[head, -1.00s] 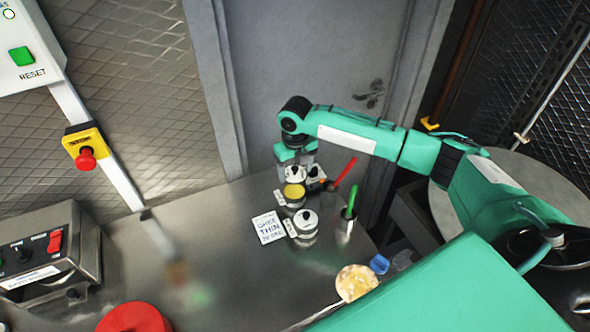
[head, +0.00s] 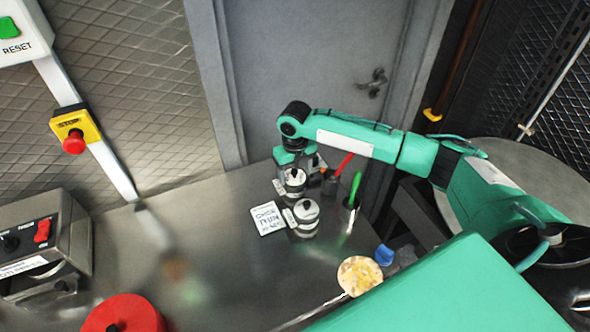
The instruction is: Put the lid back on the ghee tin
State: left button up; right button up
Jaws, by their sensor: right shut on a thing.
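The ghee tin (head: 296,194) stands near the back edge of the steel counter. Its white lid (head: 295,177) with a dark knob is over its mouth and hides the yellow ghee. I cannot tell whether the lid is fully seated or a little above the rim. My right gripper (head: 294,168) points down from above and is shut on the lid, at its knob. My left gripper is not in view.
A second lidded tin (head: 306,216) stands just in front, beside a written card (head: 268,218). A cup with a green-handled tool (head: 355,188) and a red-handled tool (head: 344,163) are to the right. A flatbread (head: 359,276) and red lid-like disc (head: 124,314) lie nearer.

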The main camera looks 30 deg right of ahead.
jog(key=shift+r+p, duration=0.1)
jog(key=shift+p, duration=0.6)
dwell(1.1)
jog(key=shift+f, duration=0.2)
dwell(0.9)
jog(key=shift+p, duration=0.5)
dwell(0.5)
jog(key=o, duration=1.2)
jog(key=shift+r+p, duration=3.15)
jog(key=shift+r, duration=0.4)
